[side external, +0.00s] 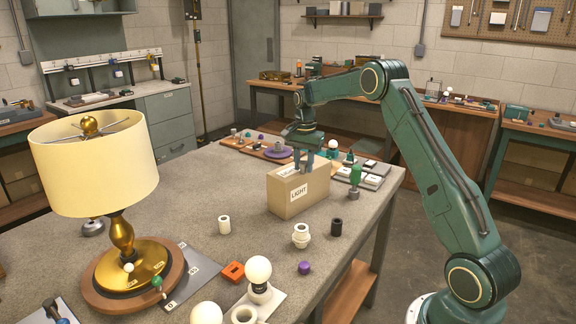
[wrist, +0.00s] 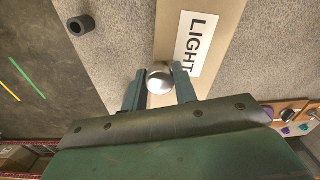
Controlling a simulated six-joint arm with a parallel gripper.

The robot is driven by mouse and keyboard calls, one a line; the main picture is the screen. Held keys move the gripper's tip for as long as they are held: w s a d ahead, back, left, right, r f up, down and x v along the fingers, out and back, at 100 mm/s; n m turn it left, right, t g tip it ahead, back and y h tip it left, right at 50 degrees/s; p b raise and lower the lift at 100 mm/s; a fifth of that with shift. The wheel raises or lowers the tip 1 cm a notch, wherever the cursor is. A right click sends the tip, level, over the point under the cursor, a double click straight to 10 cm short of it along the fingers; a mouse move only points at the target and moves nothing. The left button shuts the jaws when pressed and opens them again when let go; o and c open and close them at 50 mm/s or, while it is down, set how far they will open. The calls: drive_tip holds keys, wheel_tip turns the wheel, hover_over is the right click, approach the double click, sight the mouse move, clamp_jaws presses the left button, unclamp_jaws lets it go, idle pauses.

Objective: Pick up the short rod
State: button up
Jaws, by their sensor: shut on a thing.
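My gripper (side external: 303,161) is directly above the cardboard box (side external: 298,195) marked LIGHT, its fingers pointing down at the box's top. In the wrist view, my gripper (wrist: 159,70) is shut on a shiny silver piece (wrist: 160,80). Only its rounded end shows, and I take it to be the short rod seen end-on. Its length is hidden, and it cannot be made out in the side view. The box (wrist: 212,20) lies behind the fingers in the wrist view. I cannot tell whether the piece still touches the box.
A gold lamp with a cream shade (side external: 95,170) stands at the left. A black cylinder (side external: 337,227), a white socket (side external: 301,236), a purple cap (side external: 304,268) and a light bulb (side external: 258,271) stand in front of the box. A green-handled tool (side external: 355,180) is to its right.

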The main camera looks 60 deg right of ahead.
sight(304, 162)
drive_tip(key=shift+r, duration=0.1)
wheel_tip(304, 162, up, 20)
idle(1.0)
idle(0.7)
drive_tip(key=shift+f, duration=9.95)
drive_tip(key=shift+f, duration=0.15)
drive_tip(key=o, duration=1)
drive_tip(key=shift+o, duration=0.2)
